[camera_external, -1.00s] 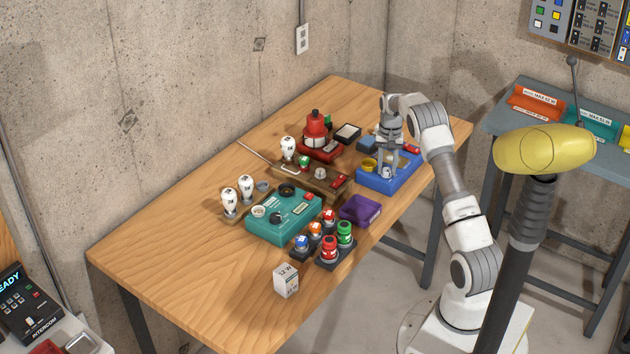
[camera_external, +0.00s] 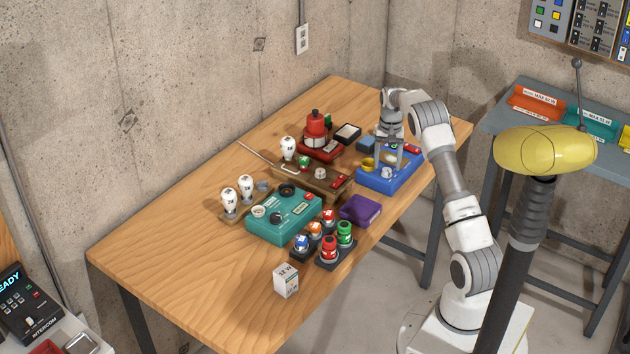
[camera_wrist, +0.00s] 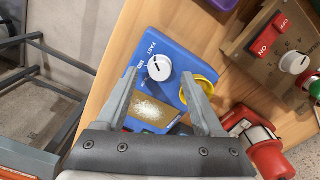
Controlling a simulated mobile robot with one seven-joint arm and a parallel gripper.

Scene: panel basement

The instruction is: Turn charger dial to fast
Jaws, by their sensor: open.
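The charger is a blue box (camera_external: 405,177) near the table's right edge, under my gripper. Its round white dial (camera_wrist: 159,68) has a short dark mark, and the labels FAST and MID stand beside it in the wrist view. The mark seems to point toward the label side, but I cannot tell exactly which label. My gripper (camera_wrist: 159,73) is open, with one finger on each side of the dial and gaps visible between them. In the outside view my gripper (camera_external: 388,166) points down over the box. Whether the fingertips reach dial height is unclear.
A yellow ring (camera_wrist: 199,92) sits on the charger beside the right finger. A brown board with a red ON/OFF switch (camera_wrist: 270,32), a red device (camera_external: 318,135), a purple box (camera_external: 360,210) and a teal box (camera_external: 283,225) stand nearby. The table's front left is clear.

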